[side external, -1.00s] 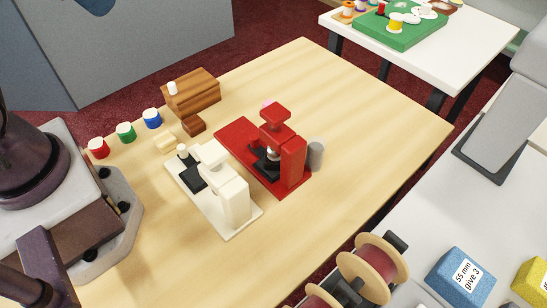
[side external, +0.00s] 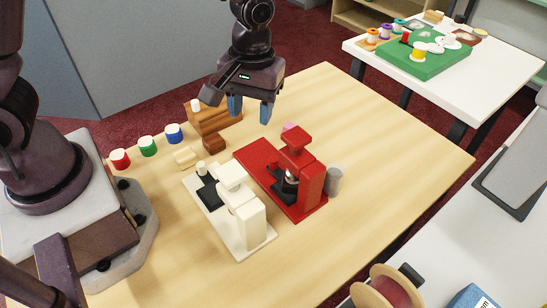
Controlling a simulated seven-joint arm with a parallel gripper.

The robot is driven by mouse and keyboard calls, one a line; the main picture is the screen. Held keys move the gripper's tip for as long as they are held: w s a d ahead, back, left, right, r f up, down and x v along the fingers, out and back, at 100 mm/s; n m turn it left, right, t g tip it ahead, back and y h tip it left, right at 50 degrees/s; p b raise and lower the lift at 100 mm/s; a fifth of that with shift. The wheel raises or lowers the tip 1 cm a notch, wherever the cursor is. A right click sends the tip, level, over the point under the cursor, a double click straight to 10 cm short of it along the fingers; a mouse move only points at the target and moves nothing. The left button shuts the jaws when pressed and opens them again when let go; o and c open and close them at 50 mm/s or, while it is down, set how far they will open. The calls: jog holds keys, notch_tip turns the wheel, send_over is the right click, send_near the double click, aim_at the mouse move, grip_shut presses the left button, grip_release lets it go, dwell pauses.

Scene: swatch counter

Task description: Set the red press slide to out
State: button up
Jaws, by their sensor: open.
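The red press (side external: 311,185) stands on its red base plate (side external: 258,157) in the middle of the wooden table. Its black slide (side external: 283,189) sits low beside the press column, under the red head; a small silvery part shows there. How far the slide is out is hard to tell. My gripper (side external: 250,108) hangs above the table, up and left of the red press, over the wooden block. Its two blue fingers are apart with nothing between them, and it touches neither press.
A white press (side external: 247,222) stands close to the left of the red one. A wooden block (side external: 208,118), red, green and blue spools (side external: 174,133) lie behind. A grey cylinder (side external: 334,180) stands right of the red press. The table's front right is clear.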

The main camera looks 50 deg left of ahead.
aim_at(273, 158)
jog(key=w+f+n, duration=0.1)
jog(key=f+n, duration=0.1)
jog(key=f, duration=0.3)
jog(key=w+f+n, duration=0.1)
jog(key=f+n, duration=0.1)
jog(key=f, duration=0.3)
jog(key=w+d+f+n, duration=0.1)
jog(key=w+f+n, duration=0.1)
jog(key=f, duration=0.3)
jog(key=shift+f+t, duration=0.1)
jog(key=shift+t, duration=0.3)
grip_shut()
jog(key=shift+a+n, duration=0.1)
jog(key=shift+n, duration=0.2)
